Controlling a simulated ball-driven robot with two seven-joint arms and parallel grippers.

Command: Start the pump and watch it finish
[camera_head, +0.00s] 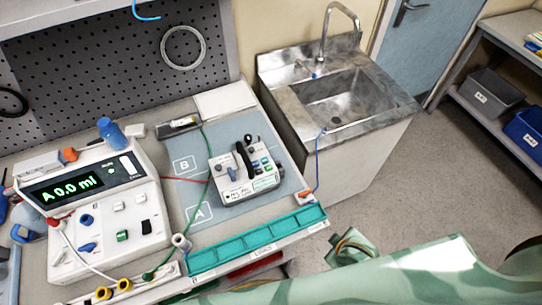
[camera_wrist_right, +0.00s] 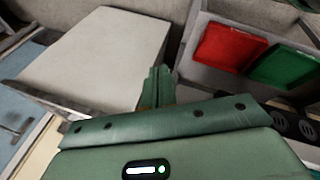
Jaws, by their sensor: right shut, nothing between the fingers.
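A white pump unit (camera_head: 105,210) stands at the left of the bench in the head view. Its dark display (camera_head: 62,188) reads "A 0.0 ml" in green. Its front carries blue, green, white and black controls. A smaller grey control box (camera_head: 243,172) with a black handle-like part and several coloured knobs and buttons sits on the grey mat (camera_head: 196,205) marked A and B. My right gripper (camera_head: 349,247) is off the bench's front right corner, apart from both units. It also shows in the wrist view (camera_wrist_right: 158,84), fingers together and empty. My left gripper is not in view.
A teal tray (camera_head: 258,240) runs along the bench's front edge. A blue bottle (camera_head: 112,134) stands behind the pump. Red, green and blue leads cross the bench. A metal sink (camera_head: 340,100) is at the back right. Open floor (camera_head: 400,185) lies right of the bench.

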